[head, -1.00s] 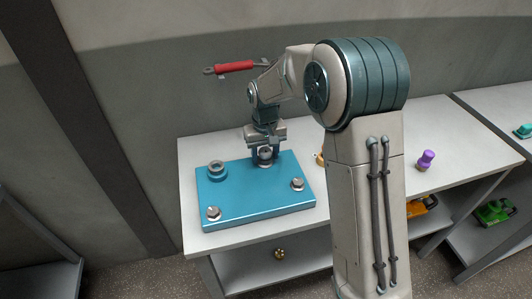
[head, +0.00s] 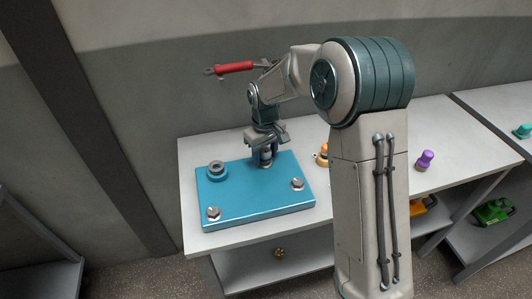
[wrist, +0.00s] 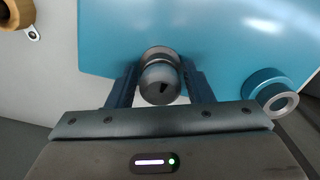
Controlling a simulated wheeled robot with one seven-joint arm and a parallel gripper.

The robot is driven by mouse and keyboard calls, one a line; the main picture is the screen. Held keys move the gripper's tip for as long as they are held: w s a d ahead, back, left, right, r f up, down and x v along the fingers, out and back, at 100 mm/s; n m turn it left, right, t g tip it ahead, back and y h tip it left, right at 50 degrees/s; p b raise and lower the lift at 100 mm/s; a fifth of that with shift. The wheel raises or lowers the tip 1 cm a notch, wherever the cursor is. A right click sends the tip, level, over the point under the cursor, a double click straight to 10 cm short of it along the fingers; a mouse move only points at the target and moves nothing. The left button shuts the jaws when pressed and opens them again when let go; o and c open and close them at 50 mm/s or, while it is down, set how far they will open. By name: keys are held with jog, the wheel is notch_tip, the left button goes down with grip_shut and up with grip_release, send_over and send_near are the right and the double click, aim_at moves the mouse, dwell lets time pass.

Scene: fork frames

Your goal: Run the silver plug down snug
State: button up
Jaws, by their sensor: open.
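The silver plug (wrist: 160,82) is in the middle of the wrist view, a rounded grey head with a small dark notch and a wider collar behind it. It stands at the blue block (head: 256,198), near its back edge. My gripper (wrist: 159,66) is open, one finger on each side of the plug. A narrow gap seems to show beside the fingers, but contact is hard to tell. In the head view my gripper (head: 265,160) points down over the block and partly hides the plug (head: 265,163). How deep the plug sits is not clear.
The block carries a raised ring (head: 217,171) at back left and bolts (head: 213,213) (head: 297,184). An orange piece (head: 322,154) stands right of the block, partly behind my arm. A purple piece (head: 425,160) stands farther right. A red tool (head: 235,67) is by the wall.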

jog(key=shift+n, duration=0.7)
jog(key=shift+n+p, duration=0.3)
jog(key=shift+n, duration=0.5)
jog(key=c, duration=0.6)
jog(key=shift+o, duration=0.2)
jog(key=shift+m, duration=0.9)
jog(key=shift+b, duration=0.3)
jog(key=shift+m, duration=0.8)
jog(key=shift+f, duration=0.1)
